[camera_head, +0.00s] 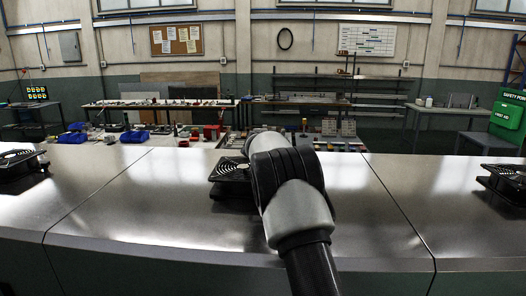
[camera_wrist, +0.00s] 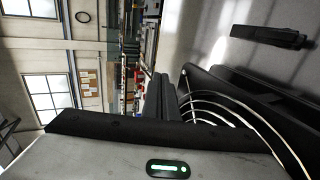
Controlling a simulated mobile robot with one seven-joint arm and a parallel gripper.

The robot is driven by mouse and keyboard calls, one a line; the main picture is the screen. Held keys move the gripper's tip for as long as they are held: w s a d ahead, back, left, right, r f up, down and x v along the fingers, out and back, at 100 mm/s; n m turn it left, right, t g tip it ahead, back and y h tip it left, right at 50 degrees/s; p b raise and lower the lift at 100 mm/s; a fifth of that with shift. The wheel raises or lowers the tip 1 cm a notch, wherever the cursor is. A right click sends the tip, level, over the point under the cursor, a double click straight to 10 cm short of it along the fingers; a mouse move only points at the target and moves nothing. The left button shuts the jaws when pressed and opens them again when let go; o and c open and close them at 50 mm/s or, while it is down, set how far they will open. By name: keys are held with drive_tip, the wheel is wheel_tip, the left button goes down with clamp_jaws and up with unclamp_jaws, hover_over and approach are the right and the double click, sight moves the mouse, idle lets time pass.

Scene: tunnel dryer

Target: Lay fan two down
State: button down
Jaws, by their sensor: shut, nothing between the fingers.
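Fan two appears to be the middle fan (camera_head: 230,171), a black unit with a ringed guard on the metal dryer top (camera_head: 130,215). My arm covers its right part. In the wrist view its curved guard rings and dark frame (camera_wrist: 235,108) fill the right side, close to my gripper. My gripper (camera_wrist: 162,98) is shut and empty beside the fan's frame; I cannot tell whether it touches. In the head view my arm hides the gripper. Whether the fan is tilted or flat is unclear.
Another fan (camera_head: 18,162) stands at the left and one (camera_head: 505,182) at the right; the right one also shows in the wrist view (camera_wrist: 266,37). The metal top between the fans is clear. Benches (camera_head: 160,104) with blue bins and small items stand behind.

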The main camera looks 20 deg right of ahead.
drive_tip(key=b+v, duration=0.6)
drive_tip(key=v, duration=1.1)
drive_tip(key=shift+s, duration=0.1)
drive_tip(key=s+d+r+m+g+p, duration=0.2)
drive_tip(key=s+m, duration=0.6)
drive_tip(key=s, duration=1.2)
drive_tip(key=s+a+f+m+g+y+p, duration=0.1)
drive_tip(key=s+a+f+m, duration=0.1)
drive_tip(key=s, duration=0.6)
drive_tip(key=s+a+f+m+g+y+p, duration=0.1)
drive_tip(key=s+a+f, duration=0.3)
drive_tip(key=s, duration=0.5)
drive_tip(key=s+a+f+m+g+y, duration=0.2)
drive_tip(key=s+a+f+m+g, duration=0.1)
drive_tip(key=s, duration=0.6)
drive_tip(key=shift+y+p, duration=0.3)
drive_tip(key=shift+p, duration=0.1)
drive_tip(key=shift+f, duration=0.1)
